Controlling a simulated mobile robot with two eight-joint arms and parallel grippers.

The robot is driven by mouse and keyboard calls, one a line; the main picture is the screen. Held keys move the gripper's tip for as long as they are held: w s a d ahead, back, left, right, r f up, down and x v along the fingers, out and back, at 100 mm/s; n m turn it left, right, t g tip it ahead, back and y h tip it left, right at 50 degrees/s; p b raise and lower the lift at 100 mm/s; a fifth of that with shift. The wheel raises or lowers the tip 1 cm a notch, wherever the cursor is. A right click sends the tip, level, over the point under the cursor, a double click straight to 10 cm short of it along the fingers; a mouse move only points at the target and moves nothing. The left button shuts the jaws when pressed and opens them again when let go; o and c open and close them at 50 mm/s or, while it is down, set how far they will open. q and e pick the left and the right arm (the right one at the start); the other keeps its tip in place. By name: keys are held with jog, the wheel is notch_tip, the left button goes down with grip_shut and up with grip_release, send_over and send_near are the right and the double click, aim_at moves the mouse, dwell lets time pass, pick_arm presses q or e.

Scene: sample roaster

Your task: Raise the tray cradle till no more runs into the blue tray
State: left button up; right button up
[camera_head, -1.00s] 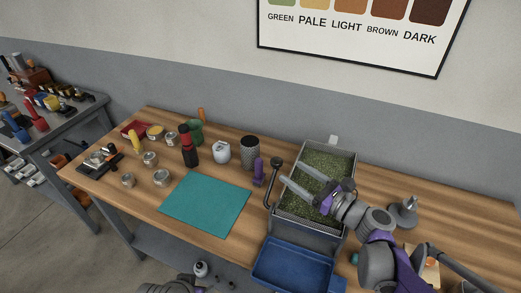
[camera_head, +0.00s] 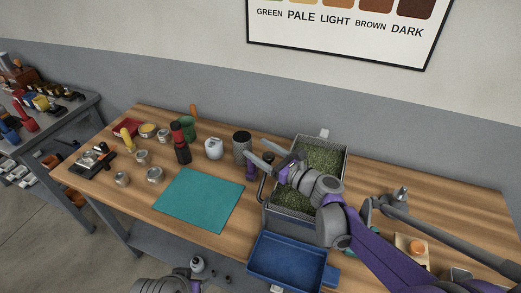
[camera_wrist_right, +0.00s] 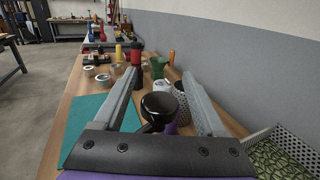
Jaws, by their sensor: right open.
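The tray cradle (camera_head: 323,154) is a grey metal box holding green beans, at the right of the table. The blue tray (camera_head: 287,262) sits in front of and below it; I see no beans in it. A lever with a round black knob (camera_wrist_right: 160,106) stands at the cradle's left side; its rod (camera_head: 262,190) shows in the head view. My right gripper (camera_head: 260,155) is open, reaching left over the cradle. In the right wrist view its fingers (camera_wrist_right: 158,78) stand either side of the knob; contact is not clear.
A teal mat (camera_head: 199,199) lies left of the cradle. A dark perforated cup (camera_head: 242,147), a purple object (camera_head: 251,171) and a white jug (camera_head: 214,148) stand near the lever. A grey stand (camera_head: 400,197) is at the right. The mat is bare.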

jog(key=shift+c, duration=0.2)
grip_shut()
dwell(1.1)
